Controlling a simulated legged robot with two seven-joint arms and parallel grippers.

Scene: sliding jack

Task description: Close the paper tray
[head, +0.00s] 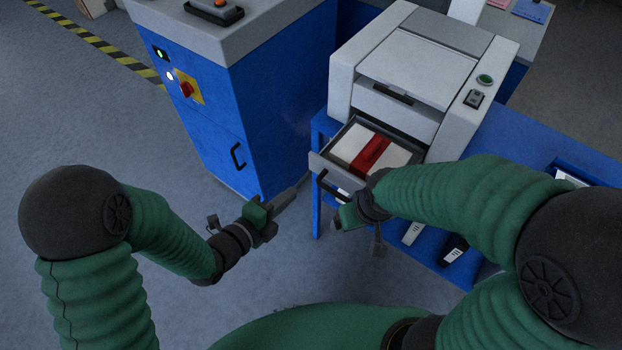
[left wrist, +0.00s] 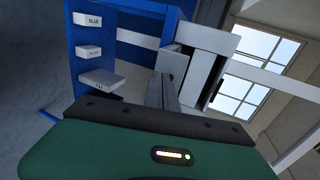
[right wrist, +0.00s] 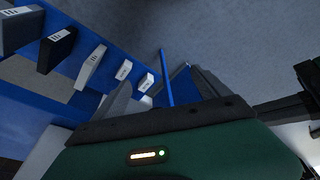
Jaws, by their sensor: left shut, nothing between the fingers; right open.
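The paper tray (head: 341,176) is pulled out from the front of the grey-white printer (head: 420,60). It holds white paper (head: 350,146) with a red band (head: 371,153) across it. A dark handle (head: 326,186) is on the tray's front. My left gripper (head: 292,192) is shut and empty, left of the tray and apart from it. Its closed fingers show in the left wrist view (left wrist: 170,92). My right gripper (head: 341,197) is open, just in front of and below the tray front. Its fingertips are hard to make out, and I cannot tell whether they touch the tray.
A blue cabinet (head: 205,110) with a grey top, red switch and black handle stands left of the printer. Floor (head: 60,110) in front and left is clear.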

